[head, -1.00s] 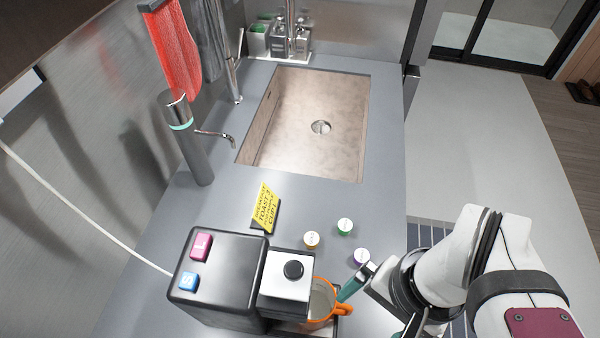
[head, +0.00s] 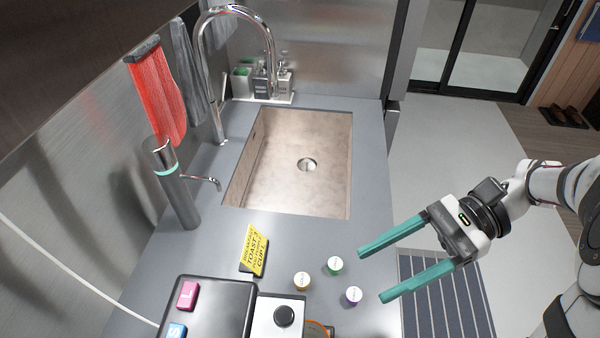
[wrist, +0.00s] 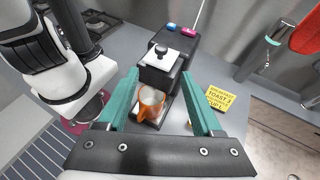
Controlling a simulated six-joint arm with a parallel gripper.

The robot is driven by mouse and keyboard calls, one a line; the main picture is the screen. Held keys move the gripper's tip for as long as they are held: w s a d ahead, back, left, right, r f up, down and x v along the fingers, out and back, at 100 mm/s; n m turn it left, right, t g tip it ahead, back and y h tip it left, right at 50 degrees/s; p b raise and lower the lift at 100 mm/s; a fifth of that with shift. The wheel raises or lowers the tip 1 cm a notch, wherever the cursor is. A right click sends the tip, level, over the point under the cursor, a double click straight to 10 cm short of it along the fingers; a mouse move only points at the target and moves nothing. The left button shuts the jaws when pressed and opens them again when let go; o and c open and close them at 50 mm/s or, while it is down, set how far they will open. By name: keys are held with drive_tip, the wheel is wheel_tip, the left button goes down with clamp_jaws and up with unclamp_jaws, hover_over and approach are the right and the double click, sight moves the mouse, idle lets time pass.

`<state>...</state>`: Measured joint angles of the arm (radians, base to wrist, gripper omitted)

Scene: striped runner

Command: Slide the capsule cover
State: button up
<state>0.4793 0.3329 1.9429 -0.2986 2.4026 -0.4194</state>
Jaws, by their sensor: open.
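The capsule cover (head: 268,322) is the silver-white top part with a round black knob on the front of the black coffee machine (head: 222,300). It is cut by the bottom edge in the head view. In the wrist view the cover (wrist: 160,62) shows whole, with an orange mug (wrist: 148,108) below it. My gripper (head: 371,276) has two teal fingers, wide apart and empty. It is to the right of the machine, apart from the cover. In the wrist view the machine and mug appear between the fingers.
A yellow sign (head: 254,252) stands behind the machine. A sink (head: 290,165) and tall faucet lie farther back. A striped runner (head: 445,300) covers floor at right.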

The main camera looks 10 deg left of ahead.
sight(285, 313)
drive_tip(key=x, duration=1.5)
drive_tip(key=shift+a, duration=0.4)
clamp_jaws()
idle(0.5)
